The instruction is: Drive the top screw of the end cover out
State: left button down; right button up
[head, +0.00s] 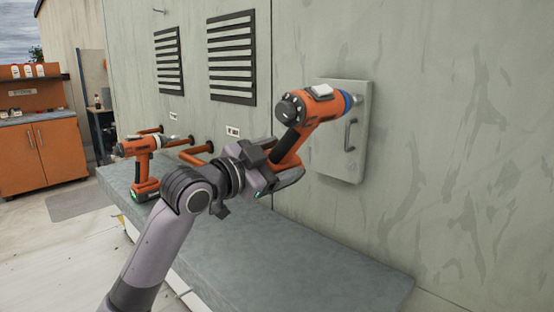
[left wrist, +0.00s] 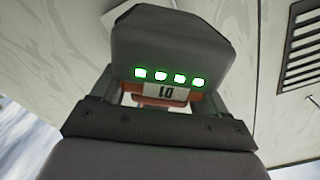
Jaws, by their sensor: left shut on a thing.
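My left gripper (head: 268,172) is shut on the handle of an orange and black power driver (head: 312,108). The driver's blue-collared nose points right, towards the grey end cover (head: 326,158) on the wall. The nose overlaps the cover's upper part; I cannot tell whether its tip touches. The cover's top screw is not visible, hidden behind the driver or too small to see. In the left wrist view the driver's battery base (left wrist: 170,48) shows lit green lights above my gripper (left wrist: 160,115). My right gripper is not in view.
Louvred vents (head: 232,58) are on the wall. An orange cabinet (head: 42,155) stands far left. The ledge's right part is clear.

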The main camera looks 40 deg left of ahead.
pick_arm(q)
jog(key=shift+s+r+p, duration=0.1)
jog(key=shift+s+p, duration=0.15)
jog(key=shift+p, duration=0.5)
dwell(1.2)
jog(key=shift+s, duration=0.65)
jog(key=shift+s+a+b, duration=0.15)
jog(key=shift+s+b, duration=0.25)
jog(key=shift+s, duration=1)
jog(key=shift+s+a+b, duration=0.15)
jog(key=shift+s+b, duration=0.2)
jog(key=shift+s, duration=1.05)
